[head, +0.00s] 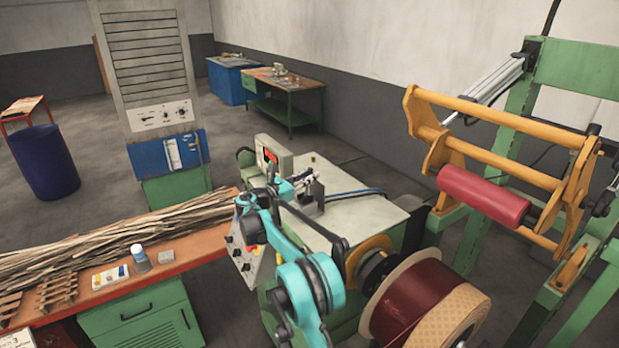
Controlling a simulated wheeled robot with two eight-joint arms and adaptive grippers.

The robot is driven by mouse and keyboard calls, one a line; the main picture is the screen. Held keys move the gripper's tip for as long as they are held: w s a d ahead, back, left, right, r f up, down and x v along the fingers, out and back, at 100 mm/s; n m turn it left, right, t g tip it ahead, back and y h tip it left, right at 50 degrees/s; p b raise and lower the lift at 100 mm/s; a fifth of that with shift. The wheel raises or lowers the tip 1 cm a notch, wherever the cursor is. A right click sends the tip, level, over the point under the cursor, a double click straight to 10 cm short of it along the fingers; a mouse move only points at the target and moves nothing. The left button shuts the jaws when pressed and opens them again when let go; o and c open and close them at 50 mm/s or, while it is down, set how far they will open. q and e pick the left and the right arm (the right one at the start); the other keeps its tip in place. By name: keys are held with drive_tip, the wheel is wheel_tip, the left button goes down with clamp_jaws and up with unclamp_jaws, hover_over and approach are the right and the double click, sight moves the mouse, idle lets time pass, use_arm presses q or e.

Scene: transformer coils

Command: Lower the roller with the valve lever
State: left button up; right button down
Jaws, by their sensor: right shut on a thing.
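The red roller (482,197) hangs in an orange swing frame (505,143) on the green stand at the right. It is above and apart from the wound coil (408,305). My right gripper (287,182), at the end of a teal arm, is at the valve fittings (308,184) on top of the pale machine cabinet. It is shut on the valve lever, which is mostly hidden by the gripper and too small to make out. My left gripper is not in view.
The coil reel stands in front of the cabinet, close to my right arm. A control box (273,154) stands behind the gripper. An orange bench (105,278) with wooden strips (110,240) is at the left. Blue hoses (352,191) run across the cabinet top.

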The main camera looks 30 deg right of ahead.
drive_tip(key=a+h+b, duration=0.1)
drive_tip(key=b, duration=0.1)
drive_tip(key=a+t+h+b, duration=0.1)
drive_tip(key=b, duration=0.1)
drive_tip(key=a+n+h+b, duration=0.1)
drive_tip(key=h+b, duration=0.1)
drive_tip(key=shift+s+a+f+t, duration=0.1)
drive_tip(key=shift+a+f+t, duration=0.05)
drive_tip(key=shift+f+t, duration=0.15)
drive_tip(key=shift+a+n+t+h+b, duration=0.55)
drive_tip(key=shift+a+h+b, duration=0.3)
drive_tip(key=shift+h+b, duration=0.5)
drive_tip(key=c, duration=1.4)
unclamp_jaws()
drive_tip(key=shift+c, duration=0.2)
drive_tip(key=shift+s+a, duration=0.1)
drive_tip(key=v, duration=1.2)
